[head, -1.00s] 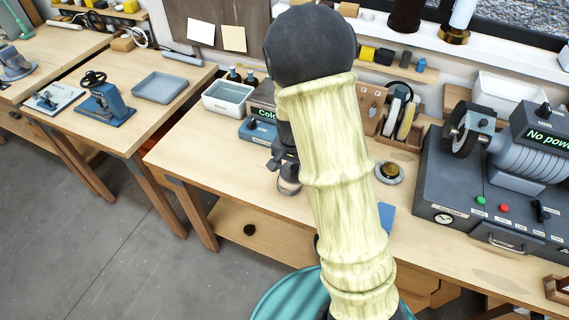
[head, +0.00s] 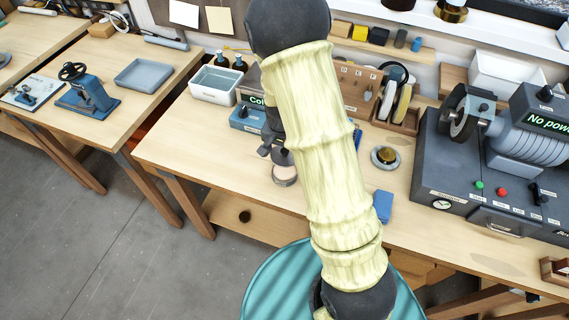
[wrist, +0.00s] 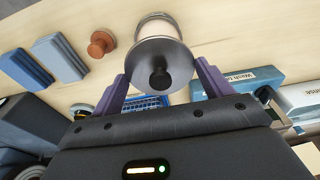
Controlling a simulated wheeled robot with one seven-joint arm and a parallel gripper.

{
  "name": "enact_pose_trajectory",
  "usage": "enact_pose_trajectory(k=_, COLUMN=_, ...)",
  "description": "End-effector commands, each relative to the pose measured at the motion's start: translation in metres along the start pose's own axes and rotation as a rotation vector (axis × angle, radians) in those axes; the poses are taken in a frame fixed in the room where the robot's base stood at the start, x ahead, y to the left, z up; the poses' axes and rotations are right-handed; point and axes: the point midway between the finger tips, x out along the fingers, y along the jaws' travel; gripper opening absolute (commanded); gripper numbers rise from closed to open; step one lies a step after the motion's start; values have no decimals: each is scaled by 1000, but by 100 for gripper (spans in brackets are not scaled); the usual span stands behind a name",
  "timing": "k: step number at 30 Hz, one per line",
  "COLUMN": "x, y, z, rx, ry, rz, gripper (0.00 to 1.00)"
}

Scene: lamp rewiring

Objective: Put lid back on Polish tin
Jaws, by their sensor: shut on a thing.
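My gripper (wrist: 160,76) has its purple fingers on either side of a grey round lid (wrist: 146,50) with a dark knob, and is shut on it. Just beyond the lid in the wrist view is a pale round tin (wrist: 155,25). In the head view the lid (head: 281,157) shows below my gripper, directly above or on the pale tin (head: 285,176) on the workbench. I cannot tell whether lid and tin touch. My arm hides part of the bench to the right.
A blue block (head: 383,206) and a round dish with a brass piece (head: 385,157) are right of my arm. A white bin (head: 215,90) and a blue device (head: 247,119) stand behind. A large grey machine (head: 455,160) fills the right. The bench's front left is clear.

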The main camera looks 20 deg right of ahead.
Motion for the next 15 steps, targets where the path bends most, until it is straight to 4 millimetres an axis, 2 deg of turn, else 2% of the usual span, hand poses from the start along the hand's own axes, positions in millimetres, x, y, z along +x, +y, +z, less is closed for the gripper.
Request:
enact_pose_trajectory(k=5, x=22, y=1, z=3, rx=-1, ry=-2, rz=2, gripper=57)
enact_pose_trajectory(k=15, x=25, y=0, z=3, rx=-1, ry=1, rz=0, gripper=57)
